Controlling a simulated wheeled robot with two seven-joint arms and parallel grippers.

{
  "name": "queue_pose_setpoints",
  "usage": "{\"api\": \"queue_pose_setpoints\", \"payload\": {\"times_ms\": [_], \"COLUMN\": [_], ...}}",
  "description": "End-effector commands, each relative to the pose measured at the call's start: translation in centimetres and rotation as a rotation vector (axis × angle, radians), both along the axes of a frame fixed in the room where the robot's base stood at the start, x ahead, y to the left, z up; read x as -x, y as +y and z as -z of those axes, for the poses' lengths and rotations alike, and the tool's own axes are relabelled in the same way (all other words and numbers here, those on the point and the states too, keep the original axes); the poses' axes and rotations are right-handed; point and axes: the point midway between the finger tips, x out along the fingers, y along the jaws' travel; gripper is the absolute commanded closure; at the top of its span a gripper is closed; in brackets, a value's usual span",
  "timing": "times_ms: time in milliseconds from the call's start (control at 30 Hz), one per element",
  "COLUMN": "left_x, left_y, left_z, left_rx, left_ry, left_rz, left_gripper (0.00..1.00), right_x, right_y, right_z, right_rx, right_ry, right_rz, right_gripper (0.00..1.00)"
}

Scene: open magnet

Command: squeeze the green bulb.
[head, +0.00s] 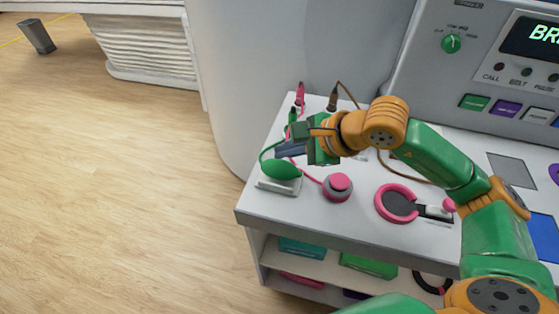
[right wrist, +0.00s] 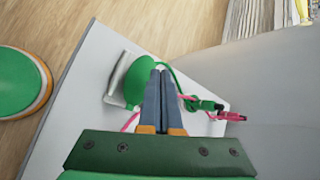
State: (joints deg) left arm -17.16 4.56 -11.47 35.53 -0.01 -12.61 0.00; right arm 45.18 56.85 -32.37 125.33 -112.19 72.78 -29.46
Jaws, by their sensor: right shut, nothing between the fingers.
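The green bulb (head: 281,170) lies on a white holder (head: 278,186) near the left edge of the white counter, with a green tube leading from it. In the right wrist view the bulb (right wrist: 138,82) is just left of the fingertips, partly hidden behind them. My right gripper (head: 284,150) is just behind the bulb in the head view. In the right wrist view its fingers (right wrist: 161,75) are together with nothing between them. I cannot tell whether they touch the bulb. My left gripper is not in view.
A pink button (head: 339,183) on a grey base and a pink ring (head: 396,203) stand on the counter (head: 300,208) to the right of the bulb. Pink and green plugs (head: 300,95) stand behind. A grey control panel (head: 480,60) rises at the back right. Open floor is at left.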

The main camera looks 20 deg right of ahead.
Motion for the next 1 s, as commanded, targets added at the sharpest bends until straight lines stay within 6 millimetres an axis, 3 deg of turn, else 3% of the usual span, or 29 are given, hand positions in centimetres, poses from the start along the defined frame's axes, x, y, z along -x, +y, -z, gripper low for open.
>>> {"api": "queue_pose_setpoints", "payload": {"times_ms": [767,1000], "left_x": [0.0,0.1], "left_y": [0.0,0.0], "left_z": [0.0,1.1], "left_rx": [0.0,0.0], "left_ry": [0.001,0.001], "left_rz": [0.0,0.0], "left_gripper": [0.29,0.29], "right_x": [0.0,0.0], "right_y": [0.0,0.0], "right_z": [0.0,0.8], "right_rx": [0.0,0.0], "right_ry": [0.0,-0.001], "right_rz": [0.0,0.001], "right_gripper": [1.0,1.0]}}
